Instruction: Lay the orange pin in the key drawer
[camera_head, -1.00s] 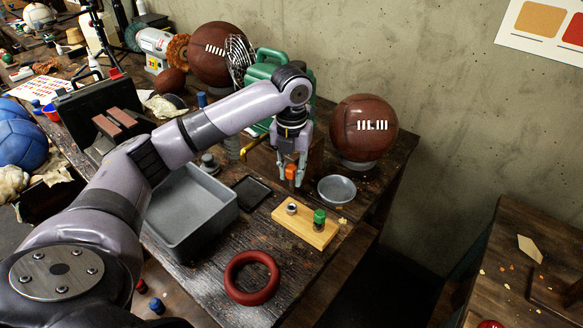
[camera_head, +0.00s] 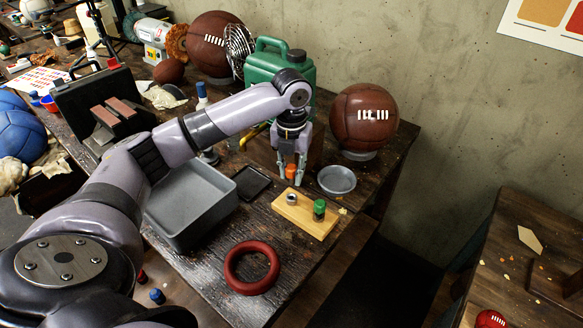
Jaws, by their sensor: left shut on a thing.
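My left gripper (camera_head: 290,181) points down over the table, its fingers shut on the orange pin (camera_head: 291,170). The pin shows as a small orange cap between the fingers; its lower part is hard to make out. The pin is just behind a light wooden board (camera_head: 294,218), left of a grey metal dish (camera_head: 352,187). The board bears a metal ring and a green-topped peg (camera_head: 319,208). A brown wooden box (camera_head: 262,153) stands behind the gripper, partly hidden by it. I cannot tell whether this is the key drawer. My right gripper is not in view.
A grey bin (camera_head: 190,238), a black tray (camera_head: 250,184) and a red ring (camera_head: 231,269) lie on the near side. A green jerrycan (camera_head: 270,57) and a brown ball (camera_head: 352,125) stand behind. Bare table lies right of the red ring.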

